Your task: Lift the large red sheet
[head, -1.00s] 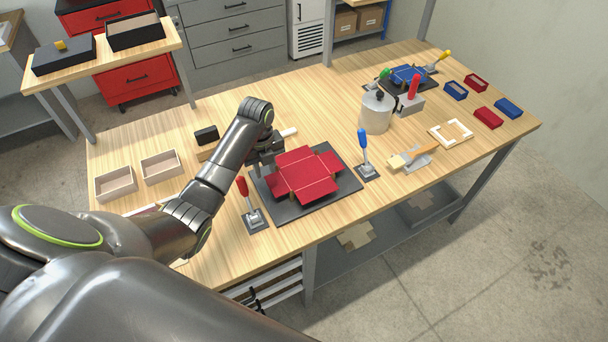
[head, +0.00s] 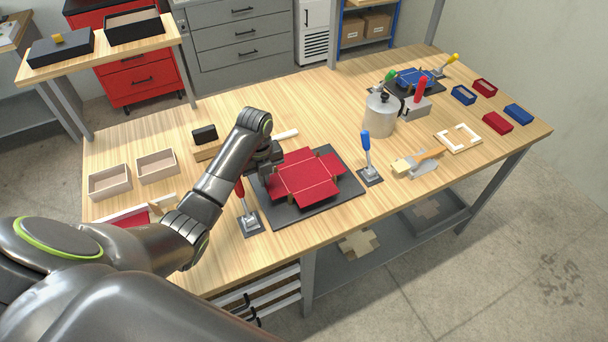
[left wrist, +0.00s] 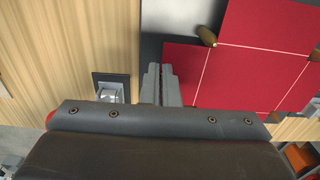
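The large red sheet (head: 304,177), a cross-shaped blank with fold lines, is at a dark plate (head: 343,185) on the bench, with brown pegs at its notches. My left gripper (head: 268,163) is at its left edge. In the left wrist view the fingers (left wrist: 161,85) are close together, and the edge of the red sheet (left wrist: 245,75) runs in line with the narrow gap between them. The fingers look shut on that edge, though the contact is mostly hidden. Any gap under the sheet is hard to see. My right gripper is not in view.
A red-handled clamp (head: 247,217) and a blue-handled clamp (head: 368,165) flank the plate. A metal pot (head: 381,117) stands behind. Two open trays (head: 110,182) and a white-edged tray with red material (head: 125,218) lie left. Small red and blue boxes are far right.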

